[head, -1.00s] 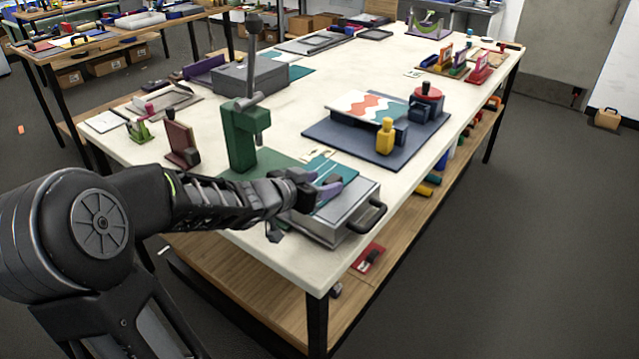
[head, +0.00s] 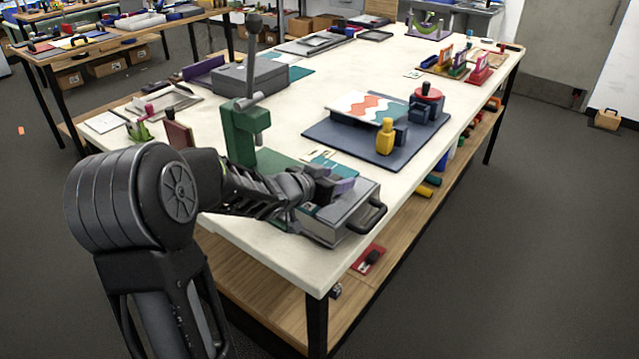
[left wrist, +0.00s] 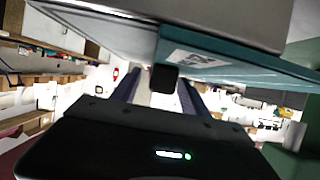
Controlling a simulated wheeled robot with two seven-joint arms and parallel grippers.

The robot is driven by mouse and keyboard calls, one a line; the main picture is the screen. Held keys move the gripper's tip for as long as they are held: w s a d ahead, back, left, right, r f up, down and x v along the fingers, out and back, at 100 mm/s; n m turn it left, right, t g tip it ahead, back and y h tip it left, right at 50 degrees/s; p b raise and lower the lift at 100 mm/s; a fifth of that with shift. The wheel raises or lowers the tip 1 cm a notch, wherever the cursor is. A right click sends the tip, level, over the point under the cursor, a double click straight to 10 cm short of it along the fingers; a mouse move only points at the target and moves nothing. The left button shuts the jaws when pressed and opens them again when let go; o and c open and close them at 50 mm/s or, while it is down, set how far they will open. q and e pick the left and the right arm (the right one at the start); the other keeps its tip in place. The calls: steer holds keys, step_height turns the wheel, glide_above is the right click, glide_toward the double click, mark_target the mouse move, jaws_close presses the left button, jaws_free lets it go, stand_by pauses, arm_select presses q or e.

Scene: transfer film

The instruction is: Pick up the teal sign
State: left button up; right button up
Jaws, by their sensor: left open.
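The teal sign (left wrist: 225,68) is a flat teal slab with a white label, seen edge-on and close in the left wrist view, with a small black block at its near edge. In the head view only parts of the teal sign (head: 309,209) show on the grey box (head: 352,222); my arm covers the rest. My left gripper (head: 340,188) is over the box's top. Its two fingers (left wrist: 157,95) are apart in the wrist view, with nothing clearly between them. I cannot tell whether they touch the sign. My right gripper is not in view.
A green press (head: 243,135) with a grey lever stands just behind my left forearm. A dark blue mat (head: 345,153) holds a patterned board, a yellow bottle-like piece (head: 385,137) and a red-topped piece. The white table (head: 270,235) is clear along its front left edge.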

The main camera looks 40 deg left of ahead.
arm_select(q)
steer(key=shift+c, duration=0.3)
jaws_close()
stand_by(0.6)
